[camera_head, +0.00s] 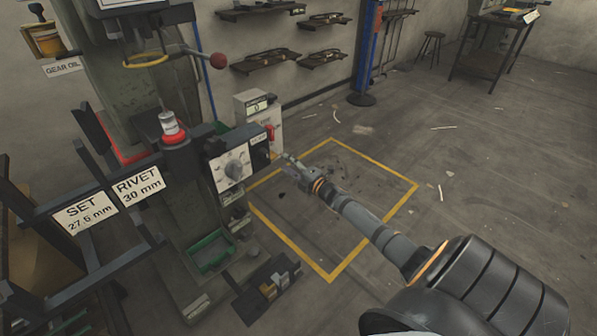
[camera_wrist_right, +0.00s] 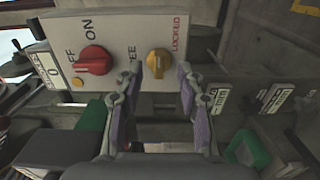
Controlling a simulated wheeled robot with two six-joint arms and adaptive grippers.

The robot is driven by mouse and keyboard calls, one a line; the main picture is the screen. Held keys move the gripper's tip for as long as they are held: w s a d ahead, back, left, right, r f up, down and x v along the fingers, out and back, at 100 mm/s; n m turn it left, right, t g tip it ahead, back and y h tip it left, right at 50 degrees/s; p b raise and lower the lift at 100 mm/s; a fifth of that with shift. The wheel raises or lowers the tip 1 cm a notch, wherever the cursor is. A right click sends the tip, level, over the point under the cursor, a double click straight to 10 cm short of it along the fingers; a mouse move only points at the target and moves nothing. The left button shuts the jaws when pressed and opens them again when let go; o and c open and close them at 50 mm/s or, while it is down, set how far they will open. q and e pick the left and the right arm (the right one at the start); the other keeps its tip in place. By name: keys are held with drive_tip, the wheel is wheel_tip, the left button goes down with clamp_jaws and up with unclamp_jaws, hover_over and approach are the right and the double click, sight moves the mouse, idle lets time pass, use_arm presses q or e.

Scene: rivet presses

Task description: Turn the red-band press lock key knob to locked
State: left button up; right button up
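In the right wrist view, a yellow knob (camera_wrist_right: 158,63) sits on a pale panel (camera_wrist_right: 130,30) between the partly hidden word FREE on its left and LOCKED on its right. Which word it points to is hard to tell. My right gripper (camera_wrist_right: 160,72) is open, with one finger on each side of the yellow knob and gaps visible. In the head view my right gripper (camera_head: 294,163) is beside the pale box (camera_head: 252,105). The press (camera_head: 115,80) with red edging stands at the left. My left gripper is out of view.
A red OFF/ON knob (camera_wrist_right: 95,60) is close left of the yellow knob. Floor inside the yellow outline (camera_head: 380,164) is mostly clear.

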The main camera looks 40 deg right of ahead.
drive_tip(key=s, duration=0.7)
drive_tip(key=shift+d, duration=0.25)
drive_tip(key=shift+f, duration=0.1)
